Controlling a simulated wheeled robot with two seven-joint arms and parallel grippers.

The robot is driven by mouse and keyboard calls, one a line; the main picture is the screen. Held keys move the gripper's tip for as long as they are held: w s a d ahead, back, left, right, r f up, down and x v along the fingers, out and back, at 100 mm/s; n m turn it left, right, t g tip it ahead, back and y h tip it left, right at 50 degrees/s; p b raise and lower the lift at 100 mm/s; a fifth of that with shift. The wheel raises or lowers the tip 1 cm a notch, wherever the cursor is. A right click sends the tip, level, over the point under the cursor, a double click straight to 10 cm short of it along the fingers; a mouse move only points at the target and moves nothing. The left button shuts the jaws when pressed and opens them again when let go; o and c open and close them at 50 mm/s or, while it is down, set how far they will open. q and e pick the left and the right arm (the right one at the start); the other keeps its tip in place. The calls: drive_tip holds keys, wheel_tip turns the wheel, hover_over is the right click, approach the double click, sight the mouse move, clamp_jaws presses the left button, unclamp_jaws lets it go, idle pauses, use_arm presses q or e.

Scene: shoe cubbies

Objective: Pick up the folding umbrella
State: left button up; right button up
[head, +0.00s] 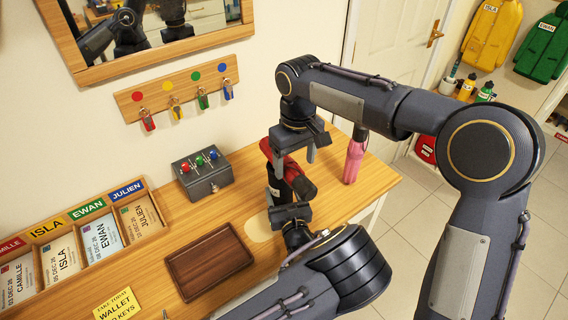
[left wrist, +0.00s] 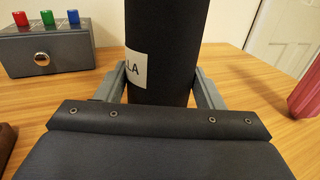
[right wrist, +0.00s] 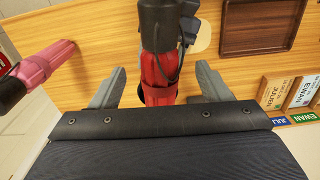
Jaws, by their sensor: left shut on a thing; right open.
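A pink ribbed folding umbrella (head: 354,158) with a dark top end stands at the table's right side, apart from both grippers. It also shows in the left wrist view (left wrist: 306,94) and the right wrist view (right wrist: 46,64). My left gripper (head: 288,203) is shut on a red-and-black cylindrical thing (left wrist: 163,35). Its black part carries a white label, partly hidden, reading "LA". My right gripper (head: 296,152) is open just above.
A grey box with coloured knobs (head: 203,178) stands at the back, near a brown tray (head: 208,262). Name-labelled slots (head: 104,232) line the left. Keys hang on a rack (head: 180,90) below a mirror. The table around the pink umbrella is clear.

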sight(295, 170)
drive_tip(key=shift+s+f, duration=0.1)
drive_tip(key=shift+f, duration=2.7)
drive_tip(key=shift+r, duration=0.1)
drive_tip(key=c, duration=1.3)
wheel_tip(295, 170, up, 10)
drive_tip(key=shift+c, duration=0.2)
